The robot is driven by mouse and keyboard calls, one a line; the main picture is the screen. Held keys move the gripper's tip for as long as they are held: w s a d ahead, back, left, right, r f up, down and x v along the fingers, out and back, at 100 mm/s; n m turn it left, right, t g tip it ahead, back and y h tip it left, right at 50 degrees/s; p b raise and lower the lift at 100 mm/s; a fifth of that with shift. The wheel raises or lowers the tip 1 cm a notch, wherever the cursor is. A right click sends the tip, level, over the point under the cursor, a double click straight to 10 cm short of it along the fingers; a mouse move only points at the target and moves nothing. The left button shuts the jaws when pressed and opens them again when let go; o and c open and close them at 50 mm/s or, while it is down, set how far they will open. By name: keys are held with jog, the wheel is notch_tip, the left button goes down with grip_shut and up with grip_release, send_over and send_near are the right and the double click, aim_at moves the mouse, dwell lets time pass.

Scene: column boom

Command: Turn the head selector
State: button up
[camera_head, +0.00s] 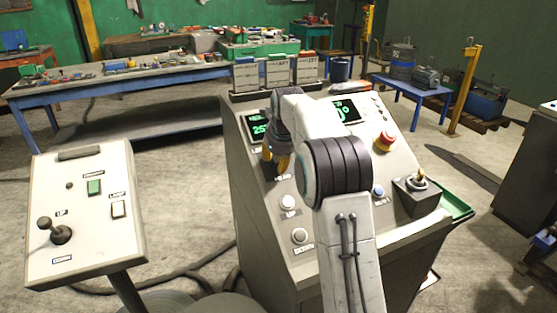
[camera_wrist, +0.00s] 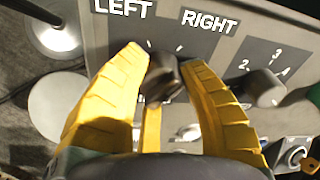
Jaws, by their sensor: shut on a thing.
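The head selector (camera_wrist: 161,80) is a dark knob on a grey panel, below the printed words LEFT and RIGHT, in the wrist view. Two white tick marks show just above it; I cannot tell clearly which one it points to. My gripper (camera_wrist: 164,62) has its yellow fingers on either side of the knob and is shut on it. In the head view, my gripper (camera_head: 277,162) reaches down to the left part of the sloped console (camera_head: 325,228), and the knob is hidden there by the fingers and arm.
Another dark knob (camera_wrist: 264,88), with numbered positions, sits close to the right finger. The console also carries a red button (camera_head: 385,140), a joystick (camera_head: 418,182) and small screens. A separate white control box (camera_head: 85,215) with a lever stands at the left.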

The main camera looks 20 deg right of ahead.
jog(key=shift+s+r+n+p, duration=0.1)
jog(key=shift+n+p, duration=0.6)
jog(key=shift+p, duration=0.25)
jog(key=shift+f+n, duration=0.25)
jog(key=shift+n, duration=0.65)
jog(key=o, duration=1.2)
jog(key=shift+d, duration=0.1)
jog(key=shift+r, duration=0.2)
jog(key=v, duration=1.1)
jog(key=shift+s+r, duration=0.2)
jog(key=shift+s, duration=0.2)
